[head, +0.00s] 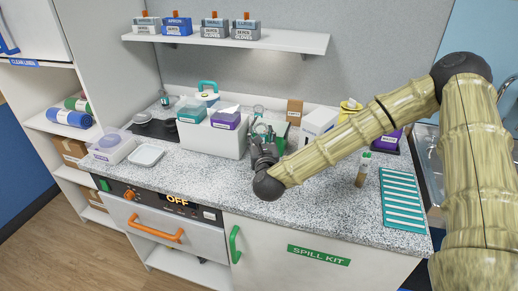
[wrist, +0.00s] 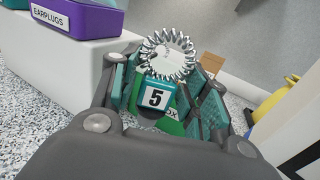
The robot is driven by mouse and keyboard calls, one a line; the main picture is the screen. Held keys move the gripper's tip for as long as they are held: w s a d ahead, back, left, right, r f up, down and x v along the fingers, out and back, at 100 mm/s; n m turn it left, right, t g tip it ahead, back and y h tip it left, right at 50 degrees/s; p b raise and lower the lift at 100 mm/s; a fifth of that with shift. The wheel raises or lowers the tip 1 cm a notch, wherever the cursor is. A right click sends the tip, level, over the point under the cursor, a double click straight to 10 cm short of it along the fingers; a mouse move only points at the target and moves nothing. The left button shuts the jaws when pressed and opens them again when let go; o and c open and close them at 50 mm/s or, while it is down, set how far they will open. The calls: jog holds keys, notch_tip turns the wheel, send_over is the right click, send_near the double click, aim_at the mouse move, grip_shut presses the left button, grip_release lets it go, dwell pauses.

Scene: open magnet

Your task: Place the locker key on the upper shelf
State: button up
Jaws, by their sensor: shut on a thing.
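My gripper (head: 263,152) is over the middle of the counter, beside the right end of a white box. In the wrist view my gripper (wrist: 160,92) is shut on the locker key (wrist: 156,97), a teal tag numbered 5 with a silver coil loop (wrist: 167,54) standing above it. The key is too small to make out clearly in the head view. A white wall shelf (head: 295,40) is above the counter at the back, with several labelled glove boxes on its left and middle. Its right end is bare.
The white box (head: 212,141) carries a purple earplugs bin (head: 226,120), close to my gripper's left. A green box (head: 292,138), a white carton (head: 318,124) and a brown one stand to its right. The counter's front is mostly clear.

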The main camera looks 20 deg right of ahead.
jog(key=shift+f+p, duration=0.65)
jog(key=shift+f, duration=2.2)
jog(key=shift+f, duration=0.2)
jog(key=o, duration=0.9)
jog(key=shift+o, duration=0.3)
jog(key=shift+r, duration=0.2)
